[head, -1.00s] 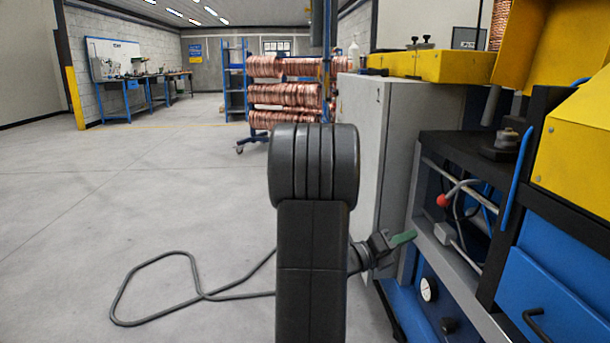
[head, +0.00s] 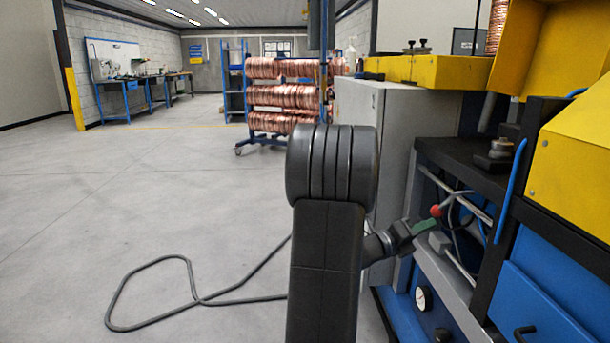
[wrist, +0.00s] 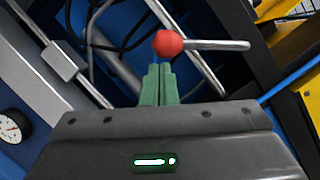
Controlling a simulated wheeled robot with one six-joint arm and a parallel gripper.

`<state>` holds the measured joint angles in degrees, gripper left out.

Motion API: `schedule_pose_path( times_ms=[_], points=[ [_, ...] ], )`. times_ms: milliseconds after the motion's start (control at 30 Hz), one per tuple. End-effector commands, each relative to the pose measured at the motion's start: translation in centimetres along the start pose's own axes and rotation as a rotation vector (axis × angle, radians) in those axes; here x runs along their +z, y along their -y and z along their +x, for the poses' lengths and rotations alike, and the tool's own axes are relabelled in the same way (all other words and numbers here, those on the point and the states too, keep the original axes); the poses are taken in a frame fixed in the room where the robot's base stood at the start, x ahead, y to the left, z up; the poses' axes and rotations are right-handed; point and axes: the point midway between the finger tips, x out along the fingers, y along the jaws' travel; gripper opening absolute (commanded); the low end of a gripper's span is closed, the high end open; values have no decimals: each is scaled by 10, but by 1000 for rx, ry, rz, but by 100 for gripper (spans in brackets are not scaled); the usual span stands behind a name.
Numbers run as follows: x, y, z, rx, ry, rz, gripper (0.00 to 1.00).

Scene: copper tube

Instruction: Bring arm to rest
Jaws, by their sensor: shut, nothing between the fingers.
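My gripper (head: 428,225) has green fingers and shows to the right of my dark arm link in the head view. In the wrist view the two fingers of my gripper (wrist: 158,84) are together with nothing between them. A red ball knob (wrist: 168,44) on a metal lever (wrist: 218,46) lies just beyond the fingertips in that view. The red knob (head: 436,211) also shows close to the fingertips in the head view. I cannot tell whether the fingers touch it.
The blue and black machine (head: 560,285) with yellow covers (head: 590,150) stands on the right. A grey cabinet (head: 358,115) is behind my arm. A cable (head: 150,262) lies on the floor. A rack of copper coils (head: 285,95) stands farther back.

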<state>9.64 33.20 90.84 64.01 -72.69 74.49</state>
Motion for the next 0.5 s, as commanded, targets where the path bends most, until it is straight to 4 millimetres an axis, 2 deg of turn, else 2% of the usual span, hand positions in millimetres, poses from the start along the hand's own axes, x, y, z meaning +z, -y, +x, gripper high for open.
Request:
schedule_pose_path(
  times_ms=[67,300,500],
  points=[
    [7,8,-1,1,0,-2,0],
    [-13,14,-7,2,-2,-6,0],
    [-21,17,-10,13,-1,-41,0]
  ],
)
